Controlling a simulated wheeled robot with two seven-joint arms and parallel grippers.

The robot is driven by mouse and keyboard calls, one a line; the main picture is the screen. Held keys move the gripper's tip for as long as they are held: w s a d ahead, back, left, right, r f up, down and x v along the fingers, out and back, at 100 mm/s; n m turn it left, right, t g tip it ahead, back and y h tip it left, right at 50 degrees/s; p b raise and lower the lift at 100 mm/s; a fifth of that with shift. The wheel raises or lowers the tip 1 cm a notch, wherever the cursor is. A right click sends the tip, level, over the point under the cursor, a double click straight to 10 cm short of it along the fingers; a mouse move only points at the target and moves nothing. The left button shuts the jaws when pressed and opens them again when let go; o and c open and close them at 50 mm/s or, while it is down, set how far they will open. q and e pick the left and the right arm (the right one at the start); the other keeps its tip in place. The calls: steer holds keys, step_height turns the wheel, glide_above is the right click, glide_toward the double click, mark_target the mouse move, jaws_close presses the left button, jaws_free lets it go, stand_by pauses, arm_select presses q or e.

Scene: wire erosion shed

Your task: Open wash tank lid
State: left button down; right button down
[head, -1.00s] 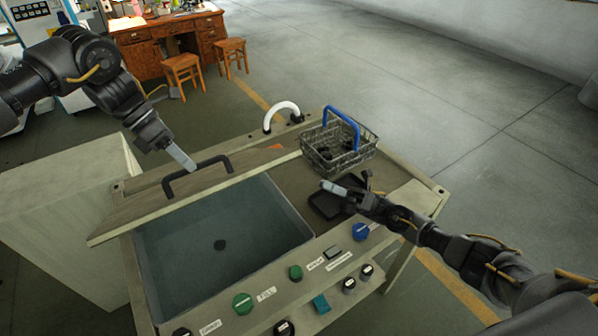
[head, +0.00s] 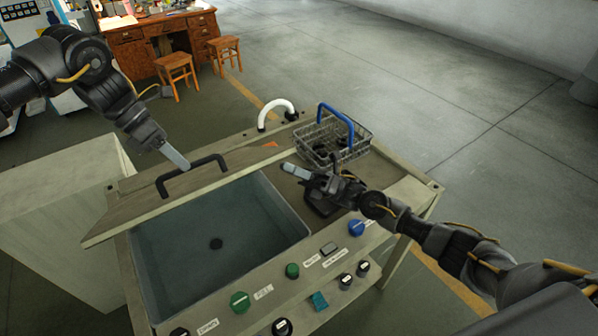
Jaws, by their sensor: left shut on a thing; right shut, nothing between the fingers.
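The wash tank lid (head: 135,206) is a flat brownish panel with a black bar handle (head: 211,162). It stands raised and tilted at the tank's back side, so the grey tank (head: 245,222) shows open in front, with a dark round spot on its floor. My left gripper (head: 178,160) is at the handle and shut on it; the exact contact is hard to see. My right gripper (head: 292,170) is shut and empty, above the worktop just right of the lid's right end.
A wire basket (head: 355,145) with a blue handle stands at the back right, beside a white curved pipe (head: 275,109). A dark object (head: 318,200) lies under my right gripper. Knobs and buttons, including a green knob (head: 240,302), line the front panel (head: 270,318).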

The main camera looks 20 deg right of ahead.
arm_select(q)
steer(key=shift+w+a+f, duration=0.15)
steer(key=shift+a+f, duration=0.05)
